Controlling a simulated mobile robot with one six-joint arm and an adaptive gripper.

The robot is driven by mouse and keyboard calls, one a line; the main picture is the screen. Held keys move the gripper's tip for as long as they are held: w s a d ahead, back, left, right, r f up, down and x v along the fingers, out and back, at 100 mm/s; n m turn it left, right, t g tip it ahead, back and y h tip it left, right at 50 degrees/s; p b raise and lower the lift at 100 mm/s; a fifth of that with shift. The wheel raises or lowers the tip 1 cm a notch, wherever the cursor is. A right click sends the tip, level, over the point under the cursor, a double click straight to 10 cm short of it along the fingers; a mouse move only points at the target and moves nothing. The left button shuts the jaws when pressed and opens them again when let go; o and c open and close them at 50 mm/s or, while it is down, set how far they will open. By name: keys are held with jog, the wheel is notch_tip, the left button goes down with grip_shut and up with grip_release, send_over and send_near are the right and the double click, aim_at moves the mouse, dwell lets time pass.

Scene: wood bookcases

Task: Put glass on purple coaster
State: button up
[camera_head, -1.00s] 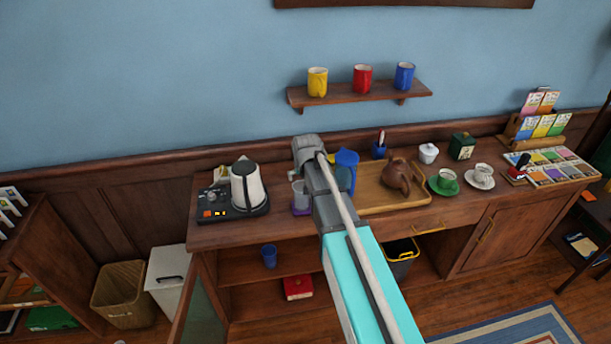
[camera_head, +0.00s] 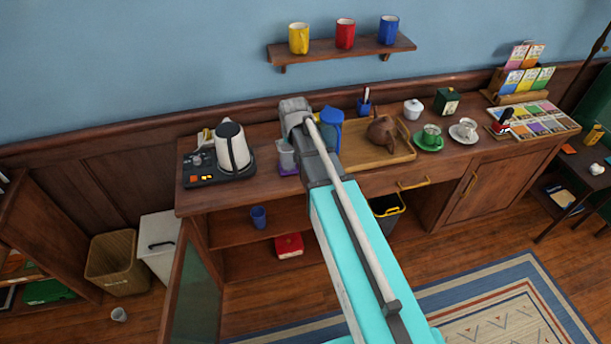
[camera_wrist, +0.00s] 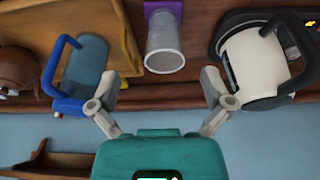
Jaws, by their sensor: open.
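The clear glass (camera_head: 286,155) stands upright on the counter, left of my arm in the head view. The purple coaster (camera_head: 289,171) shows under its base. In the wrist view the glass (camera_wrist: 165,48) appears upside down, and its base overlaps the purple coaster (camera_wrist: 163,7); it looks to be standing on it. My gripper (camera_wrist: 160,82) is open and empty. Its fingers are spread on either side of the glass's line, with the glass beyond the fingertips and apart from them. The fingers are hidden in the head view.
A blue pitcher (camera_head: 328,128) stands close right of the glass, near a wooden tray (camera_head: 375,160) with a brown teapot (camera_head: 381,131). A white kettle (camera_head: 232,147) stands on its base to the left. A shelf with mugs (camera_head: 340,47) hangs above.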

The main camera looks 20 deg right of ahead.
jog(key=s+g, duration=0.3)
jog(key=s, duration=1.7)
jog(key=shift+d+f+g, duration=0.3)
jog(key=shift+d+f, duration=0.1)
jog(key=shift+f, duration=0.05)
jog(key=shift+c, duration=0.3)
